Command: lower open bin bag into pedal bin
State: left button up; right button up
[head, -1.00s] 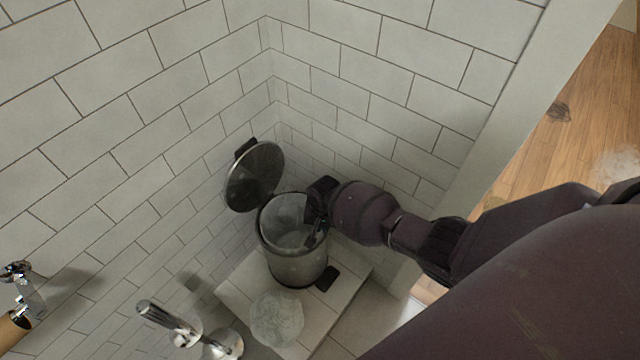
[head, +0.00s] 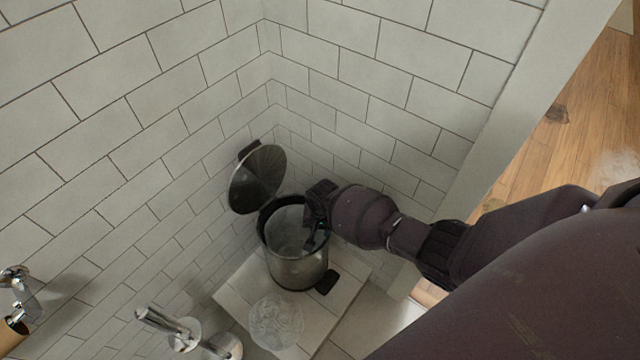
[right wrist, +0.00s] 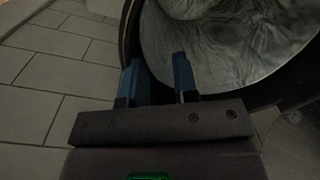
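My right gripper (head: 318,236) is at the bin's right rim. In the right wrist view its blue fingers (right wrist: 157,68) stand apart, at the bin's edge, with no bag visibly pinched between them. My left gripper is out of view.
A crumpled translucent bag-like bundle (head: 276,322) lies in front of the bin. Tiled walls close in behind; wooden floor shows at the right.

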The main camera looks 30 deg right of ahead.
pick_arm(q)
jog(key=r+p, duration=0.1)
jog(key=p, duration=0.1)
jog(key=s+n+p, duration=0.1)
jog(key=p, duration=0.2)
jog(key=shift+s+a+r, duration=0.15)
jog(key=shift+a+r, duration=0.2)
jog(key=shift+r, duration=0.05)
pick_arm(e)
notch_tip(320, 180, up, 11)
jog(key=shift+d, duration=0.15)
jog(key=shift+s+f, duration=0.1)
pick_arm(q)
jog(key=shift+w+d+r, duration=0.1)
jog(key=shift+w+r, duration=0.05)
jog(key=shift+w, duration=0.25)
